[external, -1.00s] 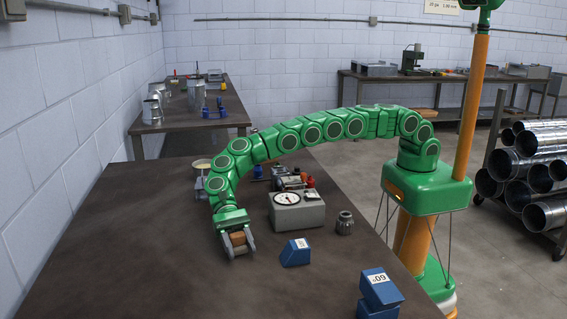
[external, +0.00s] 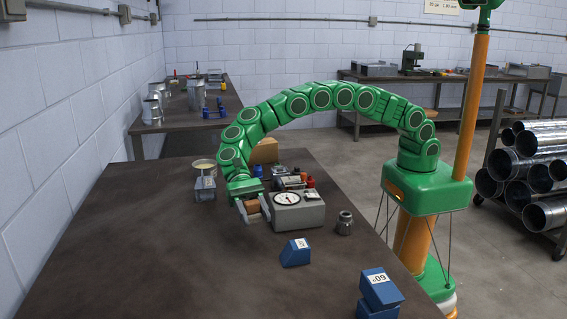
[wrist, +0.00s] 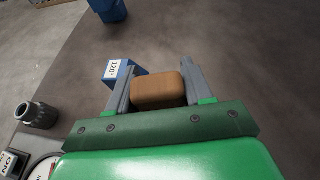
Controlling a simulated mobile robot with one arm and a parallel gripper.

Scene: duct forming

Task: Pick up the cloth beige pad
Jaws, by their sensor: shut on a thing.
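The beige pad (external: 252,205) is a small rounded tan-brown block. It sits between the two grey fingers of my gripper (external: 254,211), which is shut on it, just left of the dial gauge box in the external view.
The grey dial gauge box (external: 298,212) stands close to the right of my gripper. A small scale with a pan (external: 203,165) is to the left. Blue blocks (external: 296,253) and a metal fitting (external: 345,222) lie rightward. The table's left front (external: 130,260) is clear.

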